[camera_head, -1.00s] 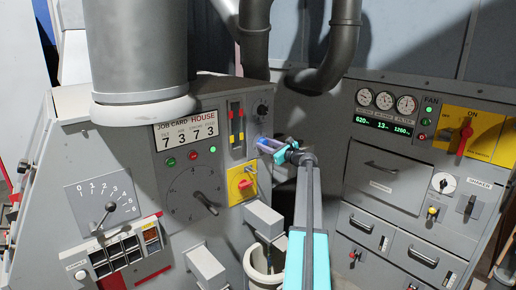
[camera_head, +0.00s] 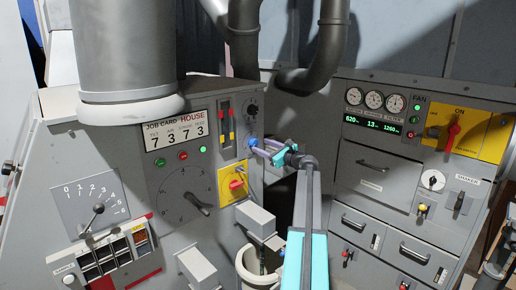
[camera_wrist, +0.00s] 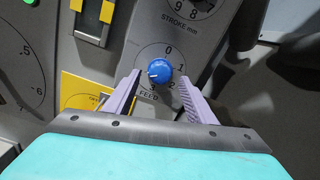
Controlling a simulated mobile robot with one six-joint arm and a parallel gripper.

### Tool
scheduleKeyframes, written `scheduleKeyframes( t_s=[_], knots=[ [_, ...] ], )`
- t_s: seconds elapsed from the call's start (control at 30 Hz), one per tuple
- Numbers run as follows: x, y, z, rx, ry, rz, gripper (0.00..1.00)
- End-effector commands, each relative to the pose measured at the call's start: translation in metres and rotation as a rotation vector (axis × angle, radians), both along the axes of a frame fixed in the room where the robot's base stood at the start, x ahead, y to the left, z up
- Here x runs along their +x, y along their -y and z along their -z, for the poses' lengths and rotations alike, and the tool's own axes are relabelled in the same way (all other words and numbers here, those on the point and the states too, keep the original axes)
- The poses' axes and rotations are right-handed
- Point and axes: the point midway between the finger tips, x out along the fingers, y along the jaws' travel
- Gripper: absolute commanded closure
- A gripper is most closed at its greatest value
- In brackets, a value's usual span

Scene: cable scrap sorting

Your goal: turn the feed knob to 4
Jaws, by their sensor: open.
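The feed knob (camera_wrist: 160,71) is a round blue knob on the grey panel, inside a dial circle marked FEED. Its white mark points left and slightly down; I read 0, 1 and 2 around it, and I cannot read a numeral where the mark points. In the head view the knob (camera_head: 253,142) is a small blue spot at the left of my gripper (camera_head: 265,149). In the wrist view the lilac fingers of my gripper (camera_wrist: 159,79) are open, one on each side of the knob, with gaps showing between them and it.
A yellow plate with a red switch (camera_head: 236,184) sits below left of the knob. Two slide levers (camera_head: 226,122) are at its left and the stroke dial (camera_head: 252,109) is above. Grey boxes (camera_head: 256,219) jut out below. A thick pipe (camera_head: 315,70) hangs behind.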

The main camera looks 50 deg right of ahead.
Motion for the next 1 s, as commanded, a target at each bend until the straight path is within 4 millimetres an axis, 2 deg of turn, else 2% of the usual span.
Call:
scheduleKeyframes(
  t_s=[0.03,0.3,0.5,0.7,1.0],
  knots=[
    [-0.01,-0.002,0.003,0.0,0.0,0.001,0.5],
    [-0.053,-0.005,0.002,-0.001,0.0,0.001,0.5],
    [-0.078,-0.006,0.001,0.001,0.001,0.001,0.5],
    [-0.088,-0.007,0.0,0.002,0.001,0.0,0.5],
    [-0.089,-0.006,0.0,0.001,0.001,0.0,0.5]
  ],
)
